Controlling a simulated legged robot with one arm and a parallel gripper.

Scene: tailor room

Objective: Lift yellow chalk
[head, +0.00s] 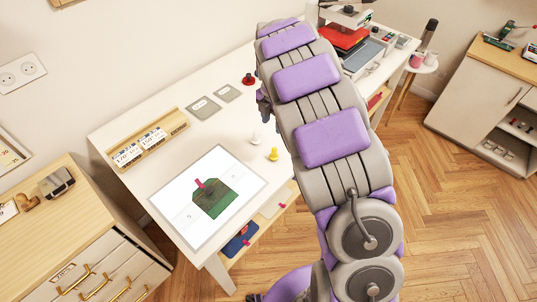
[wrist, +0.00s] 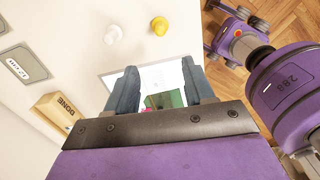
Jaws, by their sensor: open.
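The yellow chalk (head: 273,154) is a small knobbed piece on the white table, just beyond the upper right corner of the white sheet. A similar white piece (head: 256,139) stands close beside it. In the wrist view the yellow chalk (wrist: 159,25) is near the top, with the white piece (wrist: 112,34) to its left. My gripper (wrist: 160,88) is open and empty. Its two dark fingers are apart, with the sheet behind them, and the yellow chalk lies outside the gap, above the fingertips in the picture.
The white sheet (head: 168,188) bears a green patch (head: 219,201) with a pink piece on it. A wooden box (head: 120,143), grey cards (head: 206,108) and a red-and-black piece (head: 248,79) are also on the table. The table around the chalk is mostly clear.

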